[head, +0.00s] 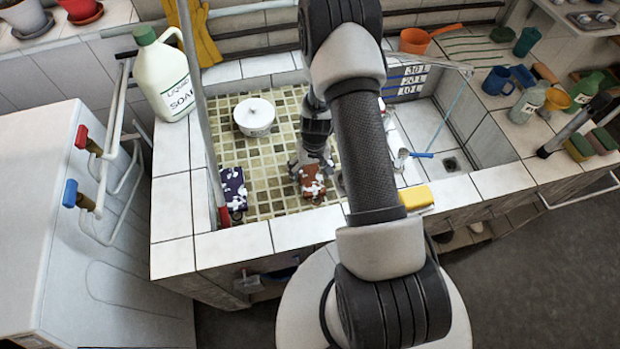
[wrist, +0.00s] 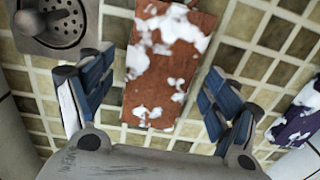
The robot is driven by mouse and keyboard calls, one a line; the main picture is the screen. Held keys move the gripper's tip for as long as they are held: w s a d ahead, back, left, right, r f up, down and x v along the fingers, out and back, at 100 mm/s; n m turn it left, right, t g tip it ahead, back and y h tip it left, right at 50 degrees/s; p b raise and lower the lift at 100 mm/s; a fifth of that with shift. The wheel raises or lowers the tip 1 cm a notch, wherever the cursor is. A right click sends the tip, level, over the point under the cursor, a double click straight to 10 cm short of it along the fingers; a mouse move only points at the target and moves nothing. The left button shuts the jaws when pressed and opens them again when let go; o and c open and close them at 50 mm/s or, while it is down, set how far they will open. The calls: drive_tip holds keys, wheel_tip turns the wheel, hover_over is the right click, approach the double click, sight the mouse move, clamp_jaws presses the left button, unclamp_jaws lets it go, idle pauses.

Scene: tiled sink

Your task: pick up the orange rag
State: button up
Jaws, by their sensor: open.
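The orange rag (wrist: 157,60) lies on the tiled sink floor (wrist: 268,42) with patches of white foam on it. It is reddish-orange and oblong, and it also shows in the head view (head: 313,181), partly behind my gripper. My gripper (wrist: 152,92) is open, with its blue-padded fingers on either side of the rag's near part. The fingers look apart from the rag; their exact height above the floor I cannot tell. In the head view my gripper (head: 308,163) is pointed down into the left basin.
A foamy purple cloth (head: 233,190) lies left of the rag. A metal drain (wrist: 62,26) is close to the gripper's left finger. White tiled rims (head: 285,229) enclose the basin. A soap jug (head: 163,77) stands on the left rim.

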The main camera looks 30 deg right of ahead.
drive_tip(key=shift+f, duration=0.15)
drive_tip(key=c, duration=1.1)
drive_tip(key=shift+c, duration=0.2)
